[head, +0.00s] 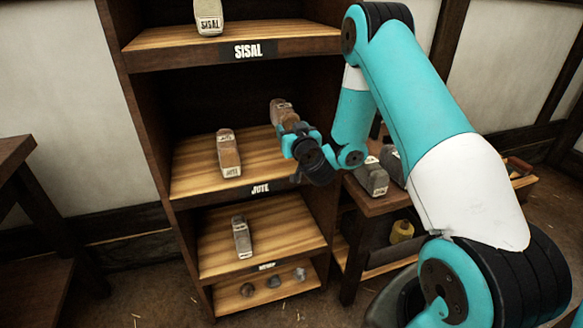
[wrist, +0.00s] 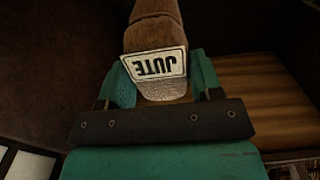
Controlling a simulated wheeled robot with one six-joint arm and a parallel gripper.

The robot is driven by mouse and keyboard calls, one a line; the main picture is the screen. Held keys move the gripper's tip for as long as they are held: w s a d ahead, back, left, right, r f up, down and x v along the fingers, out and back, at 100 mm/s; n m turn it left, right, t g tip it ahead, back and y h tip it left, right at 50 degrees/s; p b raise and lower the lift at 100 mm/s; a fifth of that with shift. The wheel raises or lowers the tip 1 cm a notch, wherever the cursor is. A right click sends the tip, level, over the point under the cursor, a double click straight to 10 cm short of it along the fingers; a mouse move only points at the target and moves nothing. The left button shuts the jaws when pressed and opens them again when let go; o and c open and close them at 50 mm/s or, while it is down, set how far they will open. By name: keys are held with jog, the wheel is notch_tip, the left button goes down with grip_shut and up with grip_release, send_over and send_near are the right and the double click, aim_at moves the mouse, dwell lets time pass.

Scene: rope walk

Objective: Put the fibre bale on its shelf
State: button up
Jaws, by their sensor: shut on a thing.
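My gripper (wrist: 163,88) is shut on a brown fibre bale (head: 281,112), and its white label reads JUTE in the wrist view (wrist: 155,66), upside down. Another brown bale labelled JUTE (head: 229,153) lies on the left part of that shelf. The board's right part shows bare wood in the wrist view (wrist: 265,95).
Above is the SISAL shelf (head: 150,42) with a pale bale (head: 208,16). Below is a shelf (head: 290,245) with a grey bale (head: 242,237). A side table (head: 375,204) with grey bales (head: 372,180) stands right, behind my arm. A dark table (head: 15,155) stands left.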

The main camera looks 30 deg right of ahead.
notch_tip(320, 180, down, 6)
jog(key=b, duration=0.5)
jog(key=shift+f, duration=0.25)
jog(key=shift+r, duration=0.15)
jog(key=o, duration=1.1)
